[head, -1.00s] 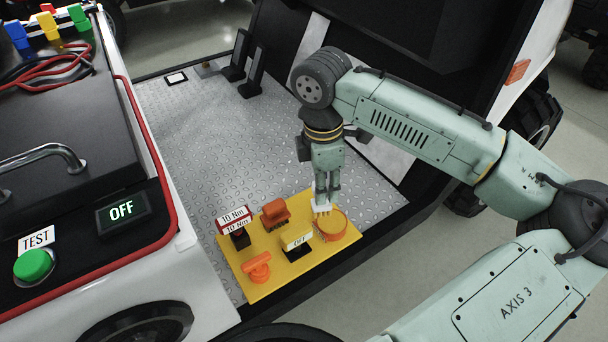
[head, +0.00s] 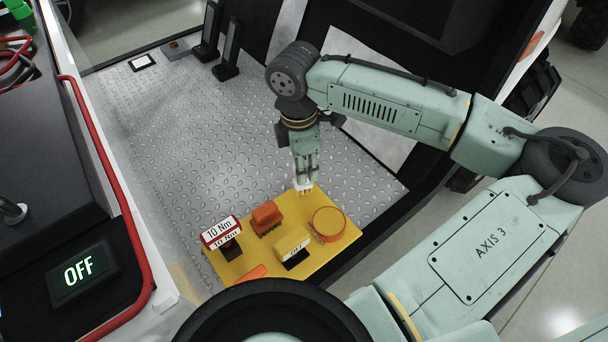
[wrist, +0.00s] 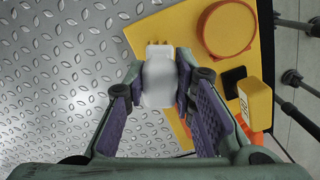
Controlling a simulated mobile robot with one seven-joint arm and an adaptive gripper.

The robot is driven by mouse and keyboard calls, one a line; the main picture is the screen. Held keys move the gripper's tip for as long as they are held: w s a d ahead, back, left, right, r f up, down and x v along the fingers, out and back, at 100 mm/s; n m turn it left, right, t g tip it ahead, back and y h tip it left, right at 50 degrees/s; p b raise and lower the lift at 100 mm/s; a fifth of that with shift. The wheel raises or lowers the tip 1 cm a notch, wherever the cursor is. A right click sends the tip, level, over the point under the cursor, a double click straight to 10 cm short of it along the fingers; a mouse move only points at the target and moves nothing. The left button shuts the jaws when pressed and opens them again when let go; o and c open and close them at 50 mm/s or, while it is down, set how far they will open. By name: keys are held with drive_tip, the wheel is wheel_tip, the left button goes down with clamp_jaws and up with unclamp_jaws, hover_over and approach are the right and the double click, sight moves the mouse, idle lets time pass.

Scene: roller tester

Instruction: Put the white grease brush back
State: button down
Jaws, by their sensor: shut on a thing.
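My gripper (head: 304,180) is shut on the white grease brush (head: 303,186), pointing down at the back edge of the yellow board (head: 345,242). In the wrist view the white brush (wrist: 158,80) sits between the purple-padded fingers (wrist: 168,98), over the board's edge beside the metal floor. Whether the brush touches the board cannot be told. The round orange tin (head: 327,224) is just right of it in the head view, apart from it.
On the board stand an orange brush (head: 266,217), a yellow block (head: 293,244) and a red-and-white "10 Nm" block (head: 221,235). An orange piece (head: 245,275) is partly hidden at the front. The diamond-plate floor (head: 190,150) behind is largely clear.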

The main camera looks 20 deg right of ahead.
drive_tip(key=shift+f, duration=1.6)
drive_tip(key=shift+f, duration=0.2)
drive_tip(key=c, duration=1.3)
unclamp_jaws()
drive_tip(key=shift+c, duration=0.2)
drive_tip(key=r, duration=0.4)
drive_tip(key=r+p, duration=0.1)
drive_tip(key=r, duration=0.7)
drive_tip(key=shift+w+a+r, duration=0.1)
drive_tip(key=shift+a+r, duration=0.1)
drive_tip(key=shift+a, duration=0.15)
